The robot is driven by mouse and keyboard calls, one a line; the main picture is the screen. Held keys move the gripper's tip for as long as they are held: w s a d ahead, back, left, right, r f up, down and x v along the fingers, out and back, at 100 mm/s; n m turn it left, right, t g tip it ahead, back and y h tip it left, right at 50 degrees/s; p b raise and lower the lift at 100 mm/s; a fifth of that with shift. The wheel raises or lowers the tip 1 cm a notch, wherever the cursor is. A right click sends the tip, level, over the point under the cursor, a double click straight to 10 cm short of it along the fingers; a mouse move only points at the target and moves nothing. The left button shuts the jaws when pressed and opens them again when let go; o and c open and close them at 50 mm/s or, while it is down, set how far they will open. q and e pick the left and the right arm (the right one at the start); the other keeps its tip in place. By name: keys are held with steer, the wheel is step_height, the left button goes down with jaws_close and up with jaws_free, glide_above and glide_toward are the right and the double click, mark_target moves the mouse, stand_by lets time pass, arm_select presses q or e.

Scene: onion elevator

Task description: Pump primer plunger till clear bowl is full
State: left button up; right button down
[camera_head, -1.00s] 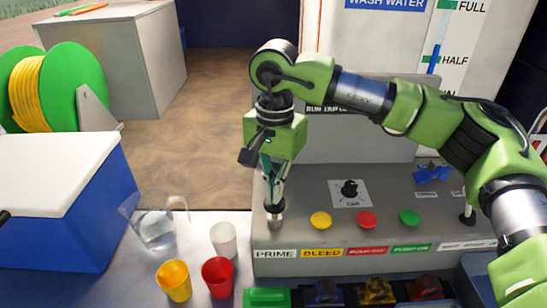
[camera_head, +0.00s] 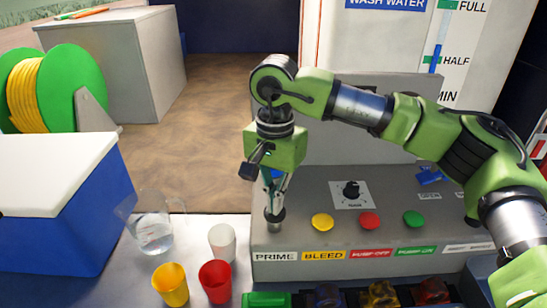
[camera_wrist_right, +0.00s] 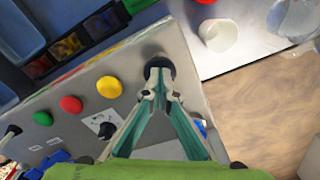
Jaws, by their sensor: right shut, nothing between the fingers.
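The primer plunger (camera_head: 275,224) is a dark grey round knob above the PRIME label at the left end of the grey panel. My right gripper (camera_head: 273,208) points straight down over it, shut and empty. Its fingertips are at the plunger's top and seem to touch it. In the right wrist view the closed tips (camera_wrist_right: 158,88) meet at the dark knob (camera_wrist_right: 158,64). A small blue patch shows behind the fingers in both views; I cannot tell whether it belongs to the clear bowl, which I cannot make out. My left gripper is not in view.
Yellow (camera_head: 322,222), red (camera_head: 369,221) and green (camera_head: 413,219) buttons and a black dial (camera_head: 351,190) sit right of the plunger. A clear jug (camera_head: 153,230) and white (camera_head: 222,242), red (camera_head: 215,281) and yellow (camera_head: 171,285) cups stand at left.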

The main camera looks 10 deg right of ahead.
steer(key=shift+r+p, duration=1.35)
steer(key=shift+r, duration=0.95)
steer(key=shift+f+b, duration=1.9)
steer(key=shift+f, duration=0.5)
steer(key=shift+r, duration=0.1)
steer(key=shift+r+p, duration=1.45)
steer(key=shift+r, duration=0.85)
